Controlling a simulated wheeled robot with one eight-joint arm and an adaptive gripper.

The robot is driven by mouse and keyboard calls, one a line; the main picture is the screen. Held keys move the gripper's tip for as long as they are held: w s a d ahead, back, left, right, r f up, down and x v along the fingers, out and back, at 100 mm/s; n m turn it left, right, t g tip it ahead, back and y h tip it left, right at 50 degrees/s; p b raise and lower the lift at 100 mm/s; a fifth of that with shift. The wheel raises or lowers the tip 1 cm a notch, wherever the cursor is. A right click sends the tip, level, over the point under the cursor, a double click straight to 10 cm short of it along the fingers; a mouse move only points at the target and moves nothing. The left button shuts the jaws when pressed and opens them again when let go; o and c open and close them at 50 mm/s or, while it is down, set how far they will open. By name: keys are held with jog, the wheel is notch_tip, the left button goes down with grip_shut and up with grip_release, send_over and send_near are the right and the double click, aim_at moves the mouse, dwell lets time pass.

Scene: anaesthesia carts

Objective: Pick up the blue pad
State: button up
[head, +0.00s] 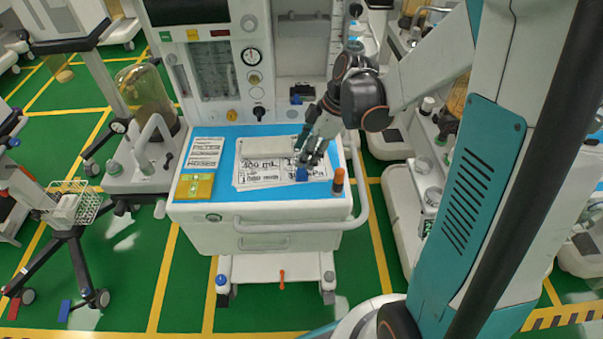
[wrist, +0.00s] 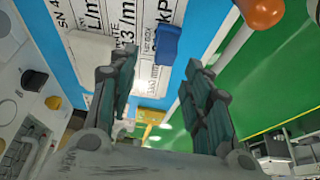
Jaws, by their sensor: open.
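The blue pad (head: 302,174) is a small dark blue block on the cart's light blue worktop (head: 225,132), near its front edge and at the edge of a printed white sheet. My gripper (head: 308,154) is just above and behind it, pointing down. In the wrist view the blue pad (wrist: 168,45) shows beyond my open gripper (wrist: 160,65), roughly in line with the gap between the two fingers. The fingers hold nothing, and the pad appears apart from them.
An orange-topped item (head: 338,181) stands right of the pad at the worktop's edge; its orange top also shows in the wrist view (wrist: 262,10). A yellow pad (head: 195,186) lies at the front left. The printed sheet (head: 262,176) covers the middle. The anaesthesia machine rises behind.

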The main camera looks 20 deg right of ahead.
aim_at(302, 171)
jog(key=b+x, duration=0.1)
jog(key=x, duration=0.2)
jog(key=b+x, duration=0.1)
jog(key=x, duration=0.1)
jog(key=shift+s+d+f+b, duration=0.2)
jog(key=shift+s+f+b, duration=0.1)
jog(key=shift+b, duration=0.05)
jog(key=shift+r, duration=0.1)
jog(key=c, duration=1.1)
